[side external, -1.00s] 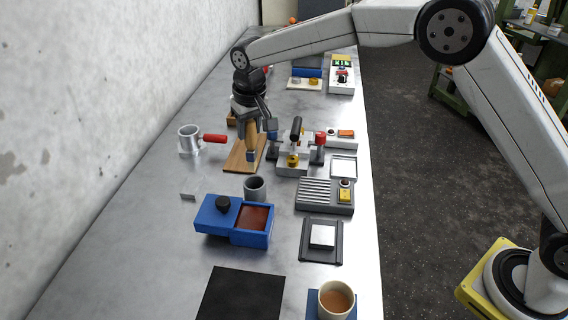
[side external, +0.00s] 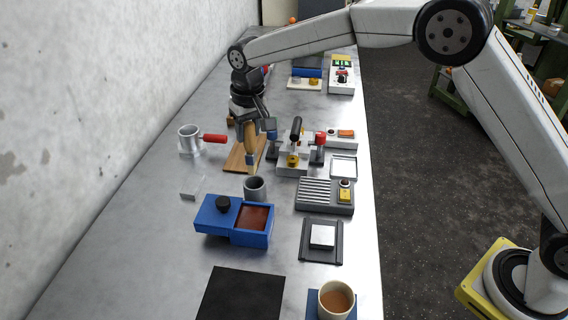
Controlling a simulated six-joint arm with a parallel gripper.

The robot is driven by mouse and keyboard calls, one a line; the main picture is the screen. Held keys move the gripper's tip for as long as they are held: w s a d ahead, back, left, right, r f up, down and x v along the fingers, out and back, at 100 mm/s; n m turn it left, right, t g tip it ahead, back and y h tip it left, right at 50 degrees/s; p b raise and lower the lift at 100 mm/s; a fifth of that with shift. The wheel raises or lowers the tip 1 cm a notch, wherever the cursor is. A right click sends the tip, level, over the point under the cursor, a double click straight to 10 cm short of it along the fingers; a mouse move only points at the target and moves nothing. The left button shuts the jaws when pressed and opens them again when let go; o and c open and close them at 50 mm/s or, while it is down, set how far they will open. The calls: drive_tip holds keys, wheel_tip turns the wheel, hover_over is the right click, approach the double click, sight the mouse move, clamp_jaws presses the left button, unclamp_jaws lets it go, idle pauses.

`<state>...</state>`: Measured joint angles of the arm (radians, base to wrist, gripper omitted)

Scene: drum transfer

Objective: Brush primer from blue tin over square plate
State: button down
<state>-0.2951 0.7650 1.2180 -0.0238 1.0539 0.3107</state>
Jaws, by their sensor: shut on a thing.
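My gripper (side external: 252,121) is shut on a brush with a wooden handle (side external: 250,138). The brush points down, its tip above or near the wooden board and just behind a grey cup (side external: 255,188); I cannot tell whether it touches anything. The blue tin (side external: 213,217) stands nearer the camera, with a black-knobbed lid on its left part. Reddish-brown primer (side external: 254,217) shows in its open right part. A white square plate (side external: 322,236) lies in a dark holder to the right of the tin.
A wooden board (side external: 238,158) lies beneath the brush. A metal mug (side external: 188,139) with a red handle is at left. A clamp fixture (side external: 294,158) and a ribbed grey box (side external: 322,195) are at right. A black mat (side external: 240,294) and a filled cup (side external: 336,299) are in front.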

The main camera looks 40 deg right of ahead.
drive_tip(key=s+a+r+g, duration=0.1)
drive_tip(key=s+a+g, duration=0.2)
drive_tip(key=s+a, duration=0.2)
drive_tip(key=shift+s+r+y, duration=0.15)
drive_tip(key=shift+r+y, duration=0.15)
drive_tip(key=shift+y, duration=0.1)
drive_tip(key=shift+f, duration=0.15)
drive_tip(key=shift+f, duration=2.85)
drive_tip(key=shift+f, duration=0.55)
drive_tip(key=shift+r, duration=0.15)
wheel_tip(320, 180, up, 7)
idle(1.0)
idle(0.6)
